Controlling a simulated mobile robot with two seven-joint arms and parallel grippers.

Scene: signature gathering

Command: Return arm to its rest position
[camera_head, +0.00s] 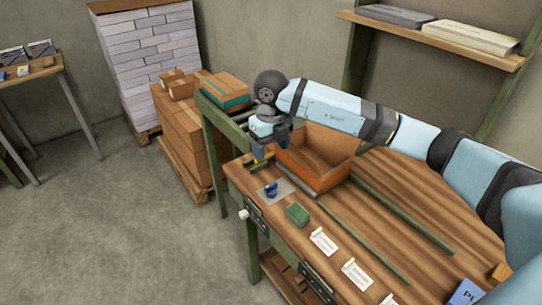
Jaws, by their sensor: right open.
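My right arm comes in from the right edge, and its light blue links reach across the table to the left. The right gripper (272,151) is at the far left end of the wooden table (410,205). It is beside the left side of an open orange-brown box (318,177), with its fingers pointing down. It is open, and I see nothing held in it. The left gripper is not in view.
A blue object (271,189) on a clear sheet, a green block (297,214) and several white labels (323,241) line the table's front. Green rails (405,214) run along the tabletop. Stacked cartons (185,128) stand beyond the left end. A shelf (440,37) hangs behind.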

